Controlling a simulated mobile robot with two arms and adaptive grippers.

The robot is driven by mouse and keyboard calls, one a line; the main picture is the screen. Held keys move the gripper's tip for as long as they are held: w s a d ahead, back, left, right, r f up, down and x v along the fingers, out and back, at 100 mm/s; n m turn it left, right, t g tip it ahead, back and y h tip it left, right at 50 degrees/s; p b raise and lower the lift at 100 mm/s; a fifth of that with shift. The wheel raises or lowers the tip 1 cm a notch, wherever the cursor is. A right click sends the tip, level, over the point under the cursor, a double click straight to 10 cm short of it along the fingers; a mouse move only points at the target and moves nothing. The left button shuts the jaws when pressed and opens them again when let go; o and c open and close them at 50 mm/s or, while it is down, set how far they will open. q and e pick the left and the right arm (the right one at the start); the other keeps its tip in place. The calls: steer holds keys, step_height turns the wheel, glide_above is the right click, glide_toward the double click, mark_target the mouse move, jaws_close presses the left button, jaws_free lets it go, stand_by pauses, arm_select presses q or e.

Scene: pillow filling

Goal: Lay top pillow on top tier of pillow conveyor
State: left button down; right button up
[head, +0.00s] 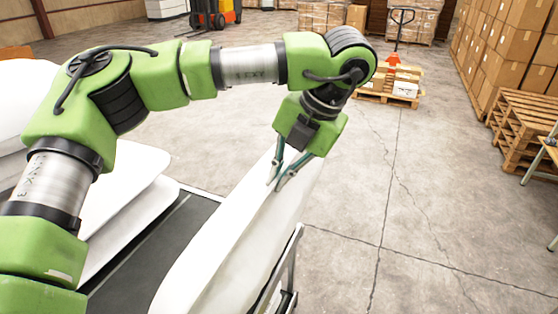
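My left gripper (275,186) reaches over from the left on the green arm. Its fingertips are close together on the upper edge of a white pillow (225,250), and it appears shut on it. This pillow is tilted steeply, with a broad white side facing right, beside the conveyor's metal frame (290,275). The dark conveyor belt (150,255) shows to its left. More white pillows (125,215) are stacked at the left, partly hidden behind my arm. My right gripper is not in view.
Wooden pallets (522,125) and stacked cartons (510,60) stand at the far right. A red pallet jack (394,58) with a loaded pallet (385,97) and an orange forklift (213,14) are at the back.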

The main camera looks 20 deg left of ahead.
arm_select(q)
steer(key=a+f+y+b, duration=0.1)
steer(key=f+b, duration=0.1)
steer(key=f, duration=0.3)
steer(key=f+y+b, duration=0.1)
steer(key=f+y, duration=0.1)
steer(key=f, duration=0.3)
steer(key=a+f+y+b, duration=0.1)
steer(key=f+y+b, duration=0.1)
steer(key=f, duration=0.3)
steer(key=shift+w+a+b, duration=0.2)
steer(key=shift+a+b, duration=0.1)
steer(key=shift+w+a+f+t+y+b, duration=0.15)
steer(key=shift+a+f+y+b, duration=1.75)
steer(key=shift+f, duration=3.8)
steer(key=shift+w+a+f+t+y+b, duration=0.2)
steer(key=shift+a+f+y+b, duration=0.6)
steer(key=shift+f+b, duration=3.5)
steer(key=shift+a+f+t+y+b, duration=0.25)
steer(key=shift+a+f+y+b, duration=1)
steer(key=shift+f, duration=5.8)
steer(key=shift+a, duration=0.1)
